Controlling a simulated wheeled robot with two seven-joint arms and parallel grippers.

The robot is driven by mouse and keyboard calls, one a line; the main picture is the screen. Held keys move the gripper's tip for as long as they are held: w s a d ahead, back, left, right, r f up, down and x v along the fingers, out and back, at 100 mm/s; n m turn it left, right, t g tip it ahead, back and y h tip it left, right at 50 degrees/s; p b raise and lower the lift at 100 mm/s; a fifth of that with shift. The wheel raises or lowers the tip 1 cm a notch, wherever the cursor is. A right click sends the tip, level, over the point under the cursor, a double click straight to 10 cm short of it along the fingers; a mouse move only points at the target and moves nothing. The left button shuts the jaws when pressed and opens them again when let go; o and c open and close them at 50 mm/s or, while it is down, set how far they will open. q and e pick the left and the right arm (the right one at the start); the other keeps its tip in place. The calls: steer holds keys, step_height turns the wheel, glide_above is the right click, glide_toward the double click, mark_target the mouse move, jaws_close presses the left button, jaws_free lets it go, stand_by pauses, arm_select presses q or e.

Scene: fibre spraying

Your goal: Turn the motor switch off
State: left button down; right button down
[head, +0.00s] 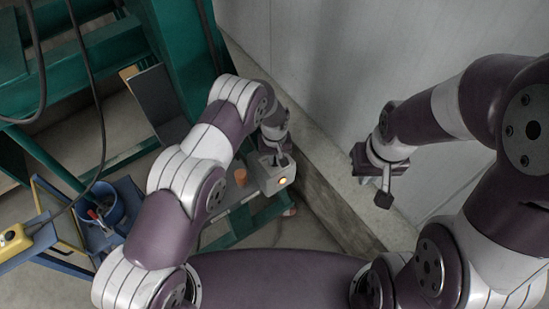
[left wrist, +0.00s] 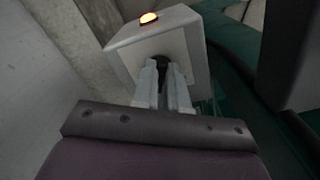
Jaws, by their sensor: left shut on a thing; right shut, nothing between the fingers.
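The motor switch box (head: 268,178) is a light grey box with a lit orange lamp (head: 282,180) on it. It also shows in the left wrist view (left wrist: 190,35), with the glowing lamp (left wrist: 149,18) on its top. My left gripper (head: 280,160) is at the box, its fingers (left wrist: 166,85) shut on a dark knob (left wrist: 161,62) on the box's face. The fingers hide most of the knob, and I cannot tell which way it is turned. My right gripper (head: 383,198) is shut and empty, apart from the box, in front of the pale wall.
Green machine frame (head: 180,60) stands behind and left. A blue bucket (head: 105,205) holding tools sits at lower left, near a yellow box with a button (head: 14,240). An orange cylinder (head: 240,177) is beside the switch box. A concrete ledge (head: 330,190) runs along the wall.

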arm_select(q)
steer(key=n+b, duration=0.2)
steer(key=shift+w+d+f+b, duration=0.1)
steer(key=shift+f+b, duration=0.1)
steer(key=shift+b, duration=0.1)
steer(key=n+b, duration=0.3)
steer(key=n, duration=0.1)
steer(key=n+b, duration=0.2)
steer(key=n, duration=0.1)
steer(key=shift+w+d+r, duration=0.1)
steer(key=shift+r, duration=0.05)
steer(key=shift+r+n+b, duration=0.1)
steer(key=shift+n+b, duration=0.7)
steer(key=shift+n, duration=1)
steer(key=shift+w, duration=0.1)
steer(key=c, duration=1.2)
jaws_free()
steer(key=shift+o, duration=0.2)
steer(key=shift+r, duration=0.1)
step_height(320, 180, up, 13)
steer(key=b, duration=0.2)
steer(key=shift+f, duration=0.2)
